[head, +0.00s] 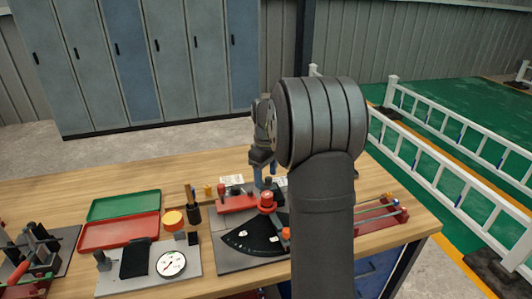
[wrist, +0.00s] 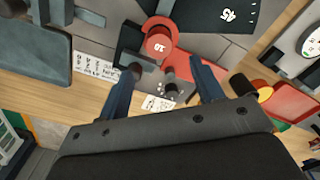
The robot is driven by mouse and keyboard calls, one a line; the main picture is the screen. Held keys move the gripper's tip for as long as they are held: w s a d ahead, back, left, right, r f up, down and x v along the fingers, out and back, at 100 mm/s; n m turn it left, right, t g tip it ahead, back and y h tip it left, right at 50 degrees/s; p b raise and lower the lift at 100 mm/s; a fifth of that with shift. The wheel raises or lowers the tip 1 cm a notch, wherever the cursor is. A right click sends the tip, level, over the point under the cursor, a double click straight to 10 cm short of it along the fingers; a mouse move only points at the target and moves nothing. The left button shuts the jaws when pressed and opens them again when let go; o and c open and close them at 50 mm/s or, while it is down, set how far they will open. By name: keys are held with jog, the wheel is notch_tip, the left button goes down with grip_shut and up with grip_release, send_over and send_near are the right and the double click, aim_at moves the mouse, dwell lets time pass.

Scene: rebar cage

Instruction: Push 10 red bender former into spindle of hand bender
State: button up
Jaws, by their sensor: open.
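The red round former (wrist: 161,44), with a white mark that looks like 10, stands on the hand bender in the wrist view. It also shows in the head view (head: 267,199), at the corner of the bender's black angle plate (head: 252,236). Whether it is fully seated on the spindle cannot be told; the spindle is hidden under it. My gripper (wrist: 165,68) is open, its two blue fingers apart and nothing held. In the head view it (head: 263,172) hangs just behind and above the former.
A red bar (head: 236,204) with dark pegs lies beside the former, and one peg (wrist: 170,76) shows between my fingers. A red rod rack (head: 383,216) stands right.

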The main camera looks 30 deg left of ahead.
aim_at(266, 194)
notch_tip(266, 194, up, 9)
jog(key=shift+f, duration=0.15)
jog(key=shift+f, duration=0.15)
dwell(0.5)
notch_tip(266, 194, down, 17)
jog(key=shift+f, duration=0.1)
jog(key=shift+r, duration=0.25)
dwell(0.4)
notch_tip(266, 194, up, 17)
notch_tip(266, 194, down, 17)
jog(key=shift+r, duration=2.9)
